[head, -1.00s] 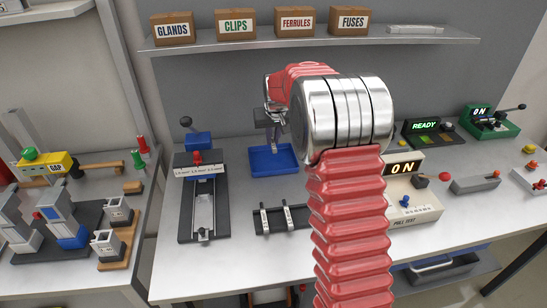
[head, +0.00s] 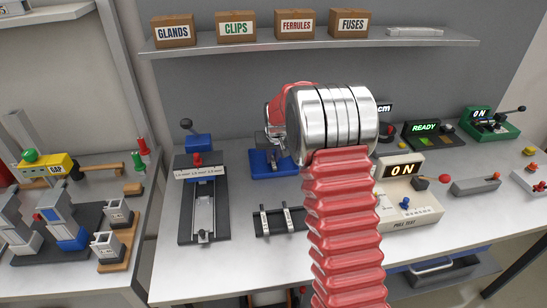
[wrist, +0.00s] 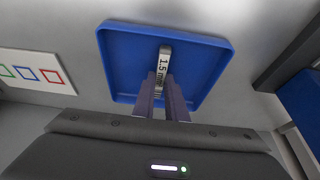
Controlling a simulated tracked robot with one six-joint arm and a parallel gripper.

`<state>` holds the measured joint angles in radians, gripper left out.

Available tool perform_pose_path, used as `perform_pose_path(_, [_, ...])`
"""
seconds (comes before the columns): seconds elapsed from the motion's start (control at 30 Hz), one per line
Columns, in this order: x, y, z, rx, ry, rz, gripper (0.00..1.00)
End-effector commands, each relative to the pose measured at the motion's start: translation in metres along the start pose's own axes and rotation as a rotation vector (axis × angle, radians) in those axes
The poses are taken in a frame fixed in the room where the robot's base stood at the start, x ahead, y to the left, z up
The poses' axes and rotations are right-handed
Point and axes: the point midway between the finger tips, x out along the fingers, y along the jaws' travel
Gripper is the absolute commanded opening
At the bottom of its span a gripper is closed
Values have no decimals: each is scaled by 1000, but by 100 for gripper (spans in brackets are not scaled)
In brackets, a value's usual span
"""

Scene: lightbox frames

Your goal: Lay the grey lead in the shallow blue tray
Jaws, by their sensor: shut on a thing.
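The shallow blue tray (head: 259,170) lies on the bench in the head view, partly covered by my arm and gripper. In the wrist view the tray (wrist: 127,70) fills the upper middle, with its floor and rim showing. My gripper (wrist: 163,86) is shut on the grey lead (wrist: 165,58), a short light piece marked "1.5 mm" that sticks out past the fingertips over the tray floor. I cannot tell whether the lead touches the floor. In the head view my gripper (head: 276,155) is low at the tray, and the lead is not clear there.
A dark fixture with a blue block (head: 198,142) stands left of the tray. A black rack (head: 280,221) with light pieces sits in front. The pull test unit (head: 408,200) is to the right, and a shelf with labelled boxes (head: 236,30) hangs above.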

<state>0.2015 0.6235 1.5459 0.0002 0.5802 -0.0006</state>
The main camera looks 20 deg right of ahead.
Motion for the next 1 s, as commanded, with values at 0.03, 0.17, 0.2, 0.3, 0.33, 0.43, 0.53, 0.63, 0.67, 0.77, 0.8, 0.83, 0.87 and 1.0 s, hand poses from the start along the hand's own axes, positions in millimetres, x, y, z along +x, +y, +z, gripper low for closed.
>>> perform_pose_path(0.03, [1, 0, 0, 0, 0, 0, 0])
perform_pose_path(0.17, [1, 0, 0, 0, 1, 0, 0])
perform_pose_path(0.2, [1, 0, 0, 0, 1, 0, 0])
perform_pose_path(0.3, [1, 0, 1, 0, 0, 0, 0])
perform_pose_path(0.33, [2, 0, 1, 0, 0, 0, 0])
perform_pose_path(0.43, [3, 0, 1, 0, 0, 0, 16])
perform_pose_path(0.53, [2, 0, 1, 0, 0, 0, 23])
perform_pose_path(0.63, [2, 0, 1, 0, 0, 0, 30])
perform_pose_path(0.67, [2, 0, 1, 0, 0, 0, 30])
perform_pose_path(0.77, [2, 0, 1, 0, 0, 0, 30])
perform_pose_path(0.8, [2, 0, 1, 0, 1, 0, 30])
perform_pose_path(0.83, [2, 0, 1, 0, 1, 0, 30])
perform_pose_path(0.87, [2, 0, 1, 0, 1, 0, 30])
perform_pose_path(1.0, [-2, 0, 0, 0, 2, 0, 30])
